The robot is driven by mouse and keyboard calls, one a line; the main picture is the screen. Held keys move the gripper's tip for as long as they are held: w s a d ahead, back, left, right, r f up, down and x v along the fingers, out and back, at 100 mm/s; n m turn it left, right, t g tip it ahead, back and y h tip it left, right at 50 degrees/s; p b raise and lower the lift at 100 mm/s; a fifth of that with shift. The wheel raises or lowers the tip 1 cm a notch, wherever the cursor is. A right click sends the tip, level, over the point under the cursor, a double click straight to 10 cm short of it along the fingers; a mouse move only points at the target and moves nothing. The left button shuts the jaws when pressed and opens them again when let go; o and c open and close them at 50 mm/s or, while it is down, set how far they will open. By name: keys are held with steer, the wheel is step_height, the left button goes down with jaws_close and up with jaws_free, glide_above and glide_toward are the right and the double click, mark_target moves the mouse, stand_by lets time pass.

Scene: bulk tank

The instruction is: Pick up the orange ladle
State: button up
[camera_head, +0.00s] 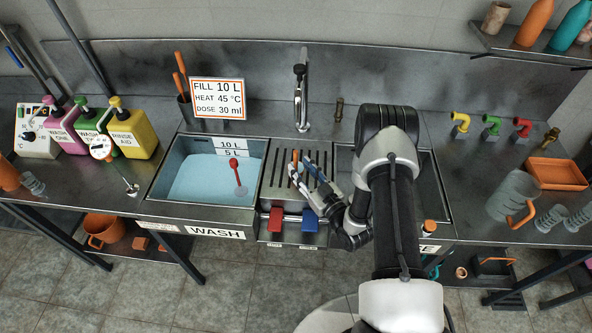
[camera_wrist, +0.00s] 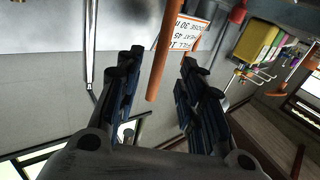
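An orange rod-like handle, which looks like the orange ladle (camera_wrist: 162,50), comes down from the top of the wrist view and ends between my gripper's fingers. In the head view a thin orange piece of it (camera_head: 294,167) shows over the slotted drainer beside the wash basin. Its bowl is not clear in either view. My gripper (camera_wrist: 158,78) is open, with one dark finger on each side of the handle and visible gaps. In the head view my gripper (camera_head: 308,172) is over the drainer, partly hidden by my arm.
The blue-water wash basin (camera_head: 200,180) with a red-handled tool (camera_head: 235,172) lies left of the drainer. A tap (camera_head: 300,95) stands behind. Red (camera_head: 275,219) and blue (camera_head: 309,219) pedals sit in front. Colored jugs (camera_head: 135,130) stand at left.

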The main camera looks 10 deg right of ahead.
mark_target(297, 163)
steer(key=x, duration=0.4)
steer(key=shift+w+d+r, duration=0.1)
steer(key=shift+c, duration=0.3)
jaws_close()
